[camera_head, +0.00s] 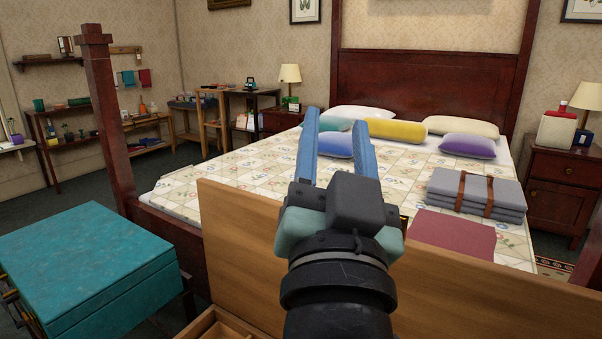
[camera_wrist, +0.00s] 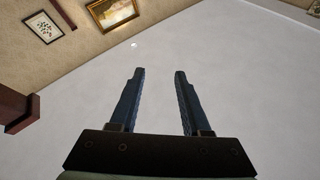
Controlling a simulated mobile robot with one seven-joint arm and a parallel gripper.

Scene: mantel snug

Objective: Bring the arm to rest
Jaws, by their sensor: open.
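My gripper (camera_head: 336,140) is raised in the middle of the head view, its two blue fingers pointing up and away. The fingers are apart with nothing between them. In the wrist view my gripper (camera_wrist: 158,72) shows the same open fingers against the pale ceiling. In the head view it appears in front of the bed (camera_head: 250,170) and above a wooden panel (camera_head: 240,235). I cannot tell the exact gap to the panel.
A teal chest (camera_head: 90,260) stands at the lower left, by a dark bedpost (camera_head: 108,120). Folded grey blankets (camera_head: 478,192) and a maroon cloth (camera_head: 452,236) lie on the bed at right. A nightstand (camera_head: 557,190) stands beyond. The wrist view shows a gold-framed picture (camera_wrist: 113,12) on the wall.

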